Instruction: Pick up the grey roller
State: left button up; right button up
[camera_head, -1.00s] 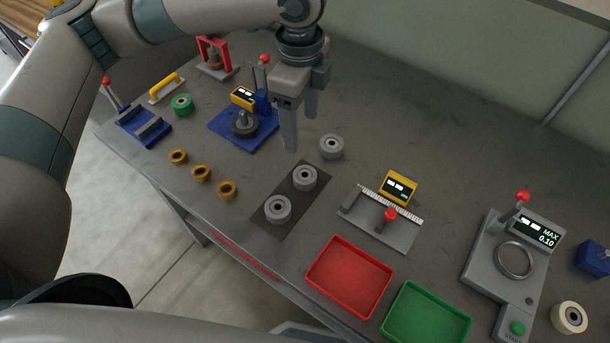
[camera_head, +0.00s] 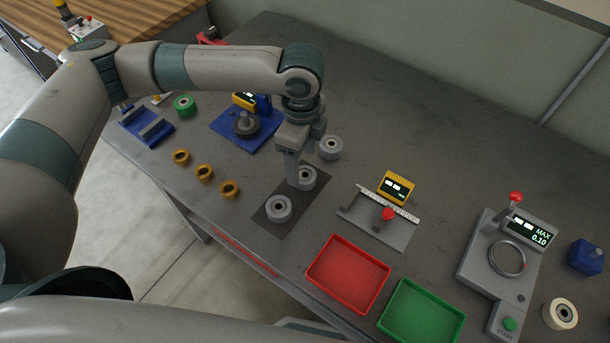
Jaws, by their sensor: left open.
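Three grey rollers with dark centre holes are in the head view. One roller (camera_head: 279,209) sits at the near end of a dark mat (camera_head: 268,219). A second roller (camera_head: 308,178) sits at the mat's far end, partly hidden by my finger. A third roller (camera_head: 330,147) stands on the bare table behind the mat. My left gripper (camera_head: 300,174) points down at the second roller, with its jaws open. One finger shows at that roller's left side; the other is mostly hidden, and I cannot tell if they touch it. My right gripper is not in view.
A red tray (camera_head: 310,272) and a green tray (camera_head: 381,312) lie at the front. A ruler gauge (camera_head: 377,222) stands right of the mat, and a grey tester (camera_head: 483,262) farther right. Several brass rings (camera_head: 204,173) lie to the left. A blue fixture (camera_head: 232,136) stands behind them.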

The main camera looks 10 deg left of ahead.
aim_at(306, 175)
pick_arm(q)
jog(key=shift+d+f+p, duration=0.2)
jog(key=shift+f+p, duration=0.3)
jog(key=shift+f, duration=0.1)
jog(key=f, duration=0.1)
jog(key=f+p, duration=0.1)
jog(key=f, duration=0.1)
jog(key=shift+s+d, duration=0.1)
jog(key=shift+d, duration=0.1)
jog(key=shift+f, duration=0.45)
jog(key=c, duration=1.4)
